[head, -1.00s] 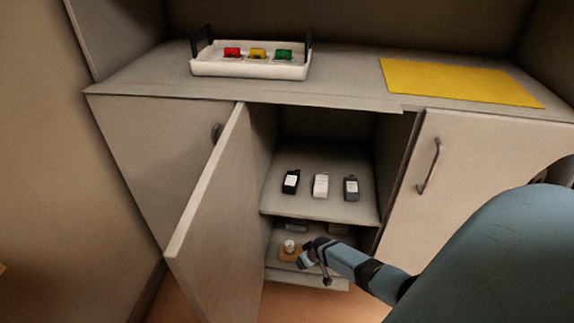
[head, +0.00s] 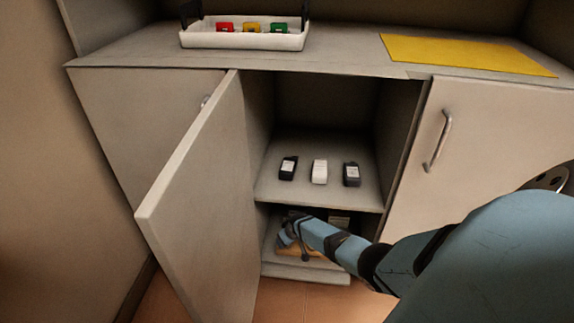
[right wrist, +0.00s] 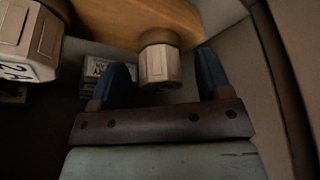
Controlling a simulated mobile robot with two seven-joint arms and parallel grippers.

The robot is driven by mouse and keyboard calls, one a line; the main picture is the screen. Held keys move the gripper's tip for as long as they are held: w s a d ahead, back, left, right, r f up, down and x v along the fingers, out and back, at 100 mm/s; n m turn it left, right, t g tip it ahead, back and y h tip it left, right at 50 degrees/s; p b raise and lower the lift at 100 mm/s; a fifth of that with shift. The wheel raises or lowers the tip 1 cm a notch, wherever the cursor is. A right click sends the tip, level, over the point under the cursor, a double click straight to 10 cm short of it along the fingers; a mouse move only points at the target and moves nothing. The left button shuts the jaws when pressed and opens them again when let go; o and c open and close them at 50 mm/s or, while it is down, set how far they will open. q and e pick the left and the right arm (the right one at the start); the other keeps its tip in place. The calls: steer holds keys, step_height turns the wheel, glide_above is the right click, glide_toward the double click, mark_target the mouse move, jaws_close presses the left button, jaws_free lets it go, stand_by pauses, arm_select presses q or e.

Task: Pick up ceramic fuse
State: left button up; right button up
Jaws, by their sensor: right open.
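In the right wrist view, a pale, faceted cylinder (right wrist: 158,65), which looks like the ceramic fuse, sits against a tan wooden block (right wrist: 130,18). My right gripper (right wrist: 165,72) is open, with one blue finger on each side of the cylinder; I cannot tell whether either touches it. In the head view my right gripper (head: 287,236) is inside the lower shelf of the open cabinet, and it hides the fuse. Part of the tan block (head: 316,253) shows beside it. My left gripper is not in view.
A larger pale faceted piece with dark markings (right wrist: 30,40) is close on the left. The upper shelf (head: 270,192) is just above my arm, and the open door (head: 195,170) stands left. A tray (head: 240,41) and yellow mat (head: 465,54) lie on the counter.

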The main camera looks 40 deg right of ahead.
steer(key=shift+w, duration=0.1)
steer(key=c, duration=1)
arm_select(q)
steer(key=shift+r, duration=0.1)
arm_select(e)
steer(key=shift+r+p, duration=0.65)
steer(key=p+v, duration=0.2)
steer(key=shift+r+p, duration=0.35)
steer(key=shift+r, duration=0.05)
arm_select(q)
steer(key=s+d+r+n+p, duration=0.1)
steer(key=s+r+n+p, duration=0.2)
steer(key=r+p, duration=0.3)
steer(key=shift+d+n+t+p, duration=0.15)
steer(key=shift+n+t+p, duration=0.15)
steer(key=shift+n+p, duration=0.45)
arm_select(e)
steer(key=s+a, duration=0.2)
steer(key=s, duration=1.5)
steer(key=shift+f, duration=0.3)
steer(key=shift+s, duration=0.15)
